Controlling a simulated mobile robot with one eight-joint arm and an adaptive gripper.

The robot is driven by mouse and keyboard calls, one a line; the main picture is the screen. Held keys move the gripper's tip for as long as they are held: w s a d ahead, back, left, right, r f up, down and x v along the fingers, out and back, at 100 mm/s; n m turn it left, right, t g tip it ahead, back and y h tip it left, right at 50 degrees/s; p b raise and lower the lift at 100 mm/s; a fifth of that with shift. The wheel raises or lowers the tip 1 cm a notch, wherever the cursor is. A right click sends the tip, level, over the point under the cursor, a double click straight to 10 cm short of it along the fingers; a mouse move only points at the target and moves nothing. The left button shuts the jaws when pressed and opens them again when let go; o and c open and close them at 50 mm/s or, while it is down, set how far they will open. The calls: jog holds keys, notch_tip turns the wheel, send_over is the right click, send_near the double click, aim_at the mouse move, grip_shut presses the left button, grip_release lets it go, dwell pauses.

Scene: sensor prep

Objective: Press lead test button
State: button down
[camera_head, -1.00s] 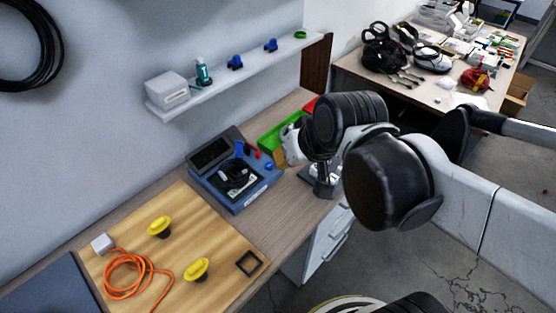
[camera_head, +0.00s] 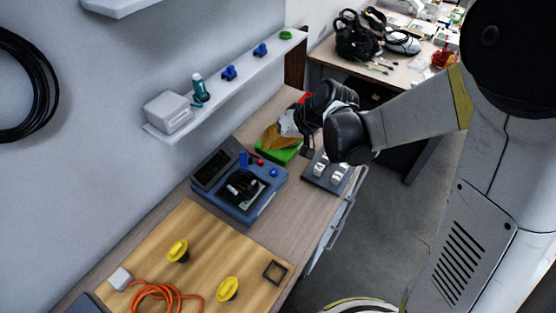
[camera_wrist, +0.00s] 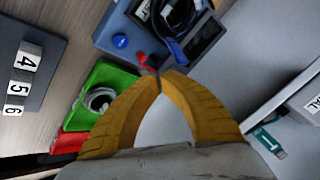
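The blue tester (camera_head: 262,205) sits on the bench with a dark screen panel and a coiled black cable (camera_head: 240,185) on top. A round blue button (camera_head: 274,172) is at its right corner, with a red part and a blue upright part nearby. In the wrist view the blue button (camera_wrist: 120,41) and tester (camera_wrist: 107,30) are beyond my fingertips, at the top. My gripper (camera_head: 266,143) is above the green bin, behind the tester. In the wrist view its yellow fingers (camera_wrist: 160,75) meet at the tips with nothing between them. The gripper is apart from the button.
A green bin (camera_wrist: 118,75) holds a coil, with a red bin (camera_wrist: 68,143) beside it. A dark plate (camera_head: 318,182) carries numbered white blocks. A wall shelf (camera_head: 215,100) overhangs the bench. A wooden board (camera_head: 205,240) with yellow knobs and orange cable lies in front.

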dwell(0.3)
jog(key=b, duration=0.7)
send_near(265, 170)
jog(key=x, duration=0.5)
jog(key=shift+w+a+r, duration=0.1)
jog(key=shift+w+a, duration=0.1)
jog(key=shift+a, duration=0.25)
dwell(0.4)
jog(key=shift+f+b, duration=0.4)
jog(key=shift+b, duration=0.05)
jog(key=shift+f+b, duration=0.45)
dwell(0.5)
jog(key=shift+r, duration=0.1)
jog(key=shift+r+p, duration=0.65)
jog(key=shift+r, duration=0.15)
jog(key=shift+r+p, duration=1.85)
jog(key=shift+r, duration=0.65)
